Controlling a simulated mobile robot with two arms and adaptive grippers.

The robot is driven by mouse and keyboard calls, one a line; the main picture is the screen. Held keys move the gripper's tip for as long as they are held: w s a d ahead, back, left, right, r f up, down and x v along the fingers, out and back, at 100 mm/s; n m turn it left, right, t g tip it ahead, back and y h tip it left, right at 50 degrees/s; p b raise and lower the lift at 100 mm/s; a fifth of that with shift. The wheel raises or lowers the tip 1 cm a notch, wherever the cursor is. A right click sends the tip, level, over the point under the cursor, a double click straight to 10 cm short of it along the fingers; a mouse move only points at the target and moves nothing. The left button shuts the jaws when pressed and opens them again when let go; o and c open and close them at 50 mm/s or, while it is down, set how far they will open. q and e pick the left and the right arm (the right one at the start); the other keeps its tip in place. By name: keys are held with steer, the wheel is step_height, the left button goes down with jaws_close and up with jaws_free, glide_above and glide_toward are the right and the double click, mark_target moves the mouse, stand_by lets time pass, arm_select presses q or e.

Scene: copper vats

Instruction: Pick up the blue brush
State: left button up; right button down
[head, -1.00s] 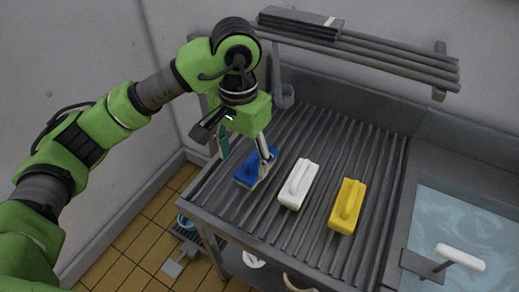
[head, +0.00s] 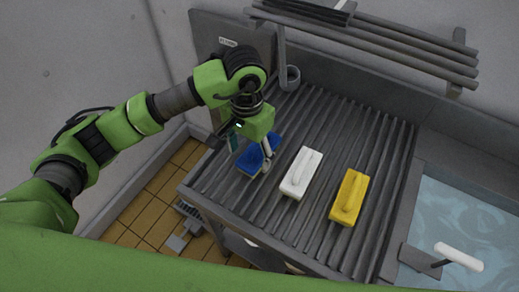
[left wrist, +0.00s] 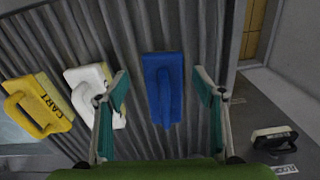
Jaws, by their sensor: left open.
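The blue brush (head: 254,160) lies on the ridged grey drainboard (head: 320,200), leftmost of three brushes. My left gripper (head: 250,146) is above it, pointing down and open, with the teal-padded fingers on either side. In the left wrist view the blue brush (left wrist: 164,85) lies between the two open fingers (left wrist: 161,78), with gaps at both sides, and neither finger appears to touch it. My right gripper is out of view.
A white brush (head: 301,173) and a yellow brush (head: 349,198) lie to the right of the blue one. A water-filled sink (head: 465,220) is at the far right. A pipe shelf (head: 380,45) runs above the drainboard's back. A dark brush (left wrist: 270,140) shows lower right in the wrist view.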

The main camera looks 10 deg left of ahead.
mark_target(247, 163)
arm_select(q)
steer(key=f, duration=0.1)
steer(key=f+p, duration=0.2)
steer(key=f, duration=0.1)
steer(key=shift+s+a, duration=0.3)
steer(key=shift+a, duration=0.1)
steer(key=shift+f, duration=0.25)
steer(key=shift+w+f, duration=0.1)
steer(key=shift+c, duration=0.7)
steer(key=c, duration=1.2)
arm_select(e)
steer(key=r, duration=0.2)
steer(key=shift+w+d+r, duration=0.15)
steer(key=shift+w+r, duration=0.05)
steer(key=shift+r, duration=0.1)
